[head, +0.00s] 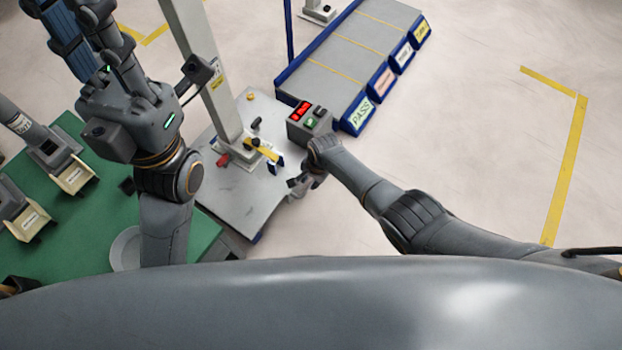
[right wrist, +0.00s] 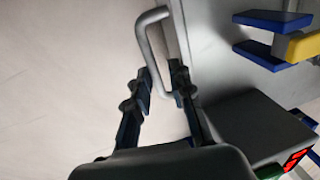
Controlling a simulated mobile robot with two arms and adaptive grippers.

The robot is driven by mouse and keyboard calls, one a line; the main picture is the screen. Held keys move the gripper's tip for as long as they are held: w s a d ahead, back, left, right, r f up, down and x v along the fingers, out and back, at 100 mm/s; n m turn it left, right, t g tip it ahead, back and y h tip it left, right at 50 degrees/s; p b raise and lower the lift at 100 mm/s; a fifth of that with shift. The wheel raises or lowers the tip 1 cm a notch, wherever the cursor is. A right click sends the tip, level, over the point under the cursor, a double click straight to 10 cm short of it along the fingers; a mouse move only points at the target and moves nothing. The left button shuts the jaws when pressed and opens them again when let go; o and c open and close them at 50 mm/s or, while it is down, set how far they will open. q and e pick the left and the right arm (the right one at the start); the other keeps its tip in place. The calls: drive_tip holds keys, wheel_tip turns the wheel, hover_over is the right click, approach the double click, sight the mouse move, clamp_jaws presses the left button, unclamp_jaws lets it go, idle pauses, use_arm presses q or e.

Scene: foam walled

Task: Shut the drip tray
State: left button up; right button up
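A light grey bar handle (right wrist: 150,52) stands out from a pale grey panel in the right wrist view; I take it to be the drip tray's handle. The tray body cannot be made out clearly. My right gripper (right wrist: 158,92) is open, with the near end of the handle between its fingers and gaps visible beside it. In the head view my right gripper (head: 301,184) is small and partly hidden by its arm, at the right edge of the grey machine base (head: 225,185). My left arm is folded at the left; its fingers do not show.
A control box (head: 310,121) with a red display stands just beyond my right gripper. A yellow and blue clamp (head: 262,150) sits on the base near the column (head: 205,70). A blue-edged, labelled rack (head: 350,60) lies behind. A green table (head: 75,235) is at left. Floor is clear at right.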

wheel_tip(320, 180, up, 12)
drive_tip(key=s+d, duration=0.1)
drive_tip(key=shift+s+d+f, duration=0.15)
drive_tip(key=shift+d, duration=0.25)
idle(0.3)
idle(0.3)
